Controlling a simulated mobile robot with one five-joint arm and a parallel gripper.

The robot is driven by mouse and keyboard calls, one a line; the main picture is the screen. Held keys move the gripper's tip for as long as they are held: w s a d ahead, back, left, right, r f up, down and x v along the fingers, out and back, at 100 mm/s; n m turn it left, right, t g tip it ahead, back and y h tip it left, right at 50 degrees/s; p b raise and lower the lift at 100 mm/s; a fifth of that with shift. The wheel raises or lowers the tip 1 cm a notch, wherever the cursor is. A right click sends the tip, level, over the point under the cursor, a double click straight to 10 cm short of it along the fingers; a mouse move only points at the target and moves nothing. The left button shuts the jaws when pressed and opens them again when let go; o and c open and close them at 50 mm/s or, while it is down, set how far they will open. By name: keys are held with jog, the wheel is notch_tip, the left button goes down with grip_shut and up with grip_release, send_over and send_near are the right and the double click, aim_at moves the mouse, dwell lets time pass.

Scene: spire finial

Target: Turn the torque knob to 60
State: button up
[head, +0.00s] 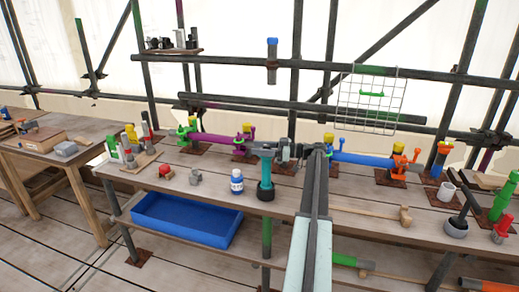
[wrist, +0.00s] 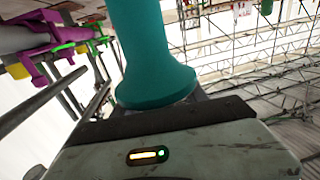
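In the wrist view a teal shaft (wrist: 145,45) with a flared collar fills the middle, right against the dark edge of my gripper's body. My fingertips are hidden, so their opening does not show. No torque knob scale or number is readable in either view.
A bench (head: 340,208) carries a magenta pipe (head: 215,140) and a blue pipe (head: 365,159) in clamps. A white-and-blue bottle (head: 237,182) stands left of the teal tool. A blue tray (head: 185,222) lies on the lower shelf. A mallet (head: 405,216) lies right of my arm.

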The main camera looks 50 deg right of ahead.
jog(key=v, duration=0.7)
jog(key=shift+s+d, duration=0.25)
jog(key=shift+s, duration=0.1)
